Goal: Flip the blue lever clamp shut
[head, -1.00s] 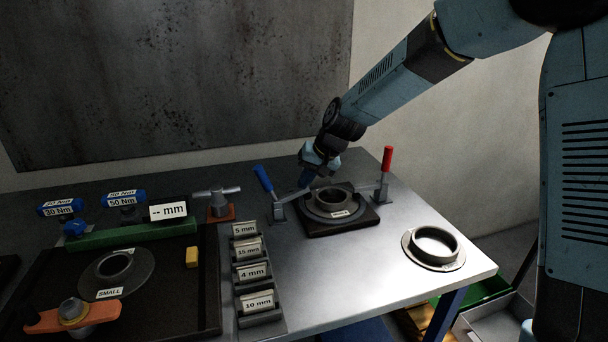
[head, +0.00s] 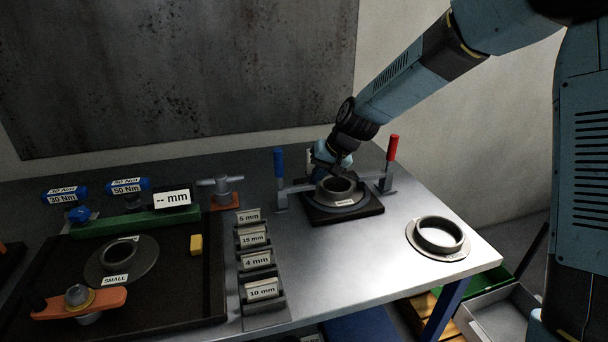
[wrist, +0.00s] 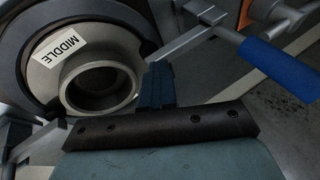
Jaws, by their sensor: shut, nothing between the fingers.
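The blue lever clamp (head: 279,163) stands left of the middle pot, its handle nearly upright and its metal arm reaching toward the pot. In the wrist view its blue handle (wrist: 278,68) is at upper right, apart from my fingers. The pot labelled MIDDLE (wrist: 98,75) is at the left there; in the head view the pot (head: 338,188) sits on a dark square base. My gripper (wrist: 157,80) is shut and empty beside the pot's rim. In the head view my gripper (head: 322,165) is over the pot's back left side, partly hiding it.
A red lever clamp (head: 391,150) stands right of the pot, leaning slightly right. A loose ring-shaped pot (head: 438,236) lies near the table's right edge. A rack of labelled plates (head: 262,288) and an orange-based T-handle tool (head: 222,190) are to the left.

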